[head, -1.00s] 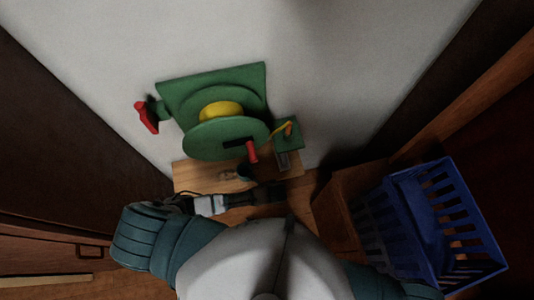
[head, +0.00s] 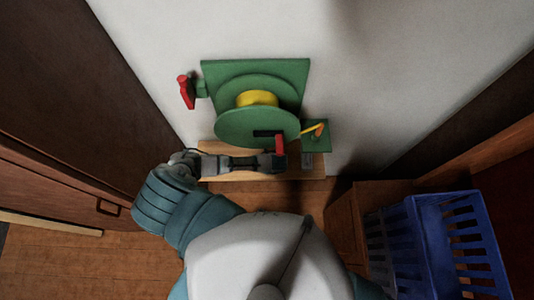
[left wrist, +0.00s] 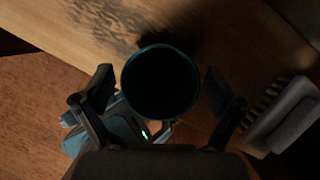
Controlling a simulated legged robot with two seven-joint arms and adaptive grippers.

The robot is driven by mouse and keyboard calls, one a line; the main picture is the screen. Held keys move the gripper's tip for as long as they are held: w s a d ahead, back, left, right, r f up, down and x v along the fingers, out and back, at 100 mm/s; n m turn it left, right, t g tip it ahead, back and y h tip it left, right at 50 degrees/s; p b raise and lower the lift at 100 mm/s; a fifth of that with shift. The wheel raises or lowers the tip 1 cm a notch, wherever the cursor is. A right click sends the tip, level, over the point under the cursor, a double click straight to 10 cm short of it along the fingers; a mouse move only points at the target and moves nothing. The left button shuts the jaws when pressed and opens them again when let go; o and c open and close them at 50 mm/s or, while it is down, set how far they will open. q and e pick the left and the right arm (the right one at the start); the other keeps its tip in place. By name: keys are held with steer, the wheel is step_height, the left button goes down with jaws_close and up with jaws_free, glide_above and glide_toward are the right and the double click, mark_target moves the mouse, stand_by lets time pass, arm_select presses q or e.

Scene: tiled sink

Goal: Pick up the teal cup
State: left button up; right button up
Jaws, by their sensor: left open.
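The teal cup (left wrist: 160,82) shows in the left wrist view from above, with a teal rim and a dark inside, on a wooden shelf. In the head view I cannot make it out; my left gripper and the green disc cover that area. My left gripper (head: 272,163) is over the wooden shelf (head: 225,172) in the head view. In the left wrist view its two open fingers (left wrist: 160,86) stand on either side of the cup, with a gap visible at each side. My right gripper is not in view.
A green wall-mounted hose reel (head: 256,127) with a yellow core and red handles overhangs the shelf. A grey brush (left wrist: 283,115) lies to the right of the cup. A blue basket (head: 455,238) stands at the right. A brown cabinet (head: 80,120) is at the left.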

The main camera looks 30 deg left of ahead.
arm_select(q)
steer(key=x, duration=0.3)
steer(key=shift+f, duration=0.1)
steer(key=c, duration=1.1)
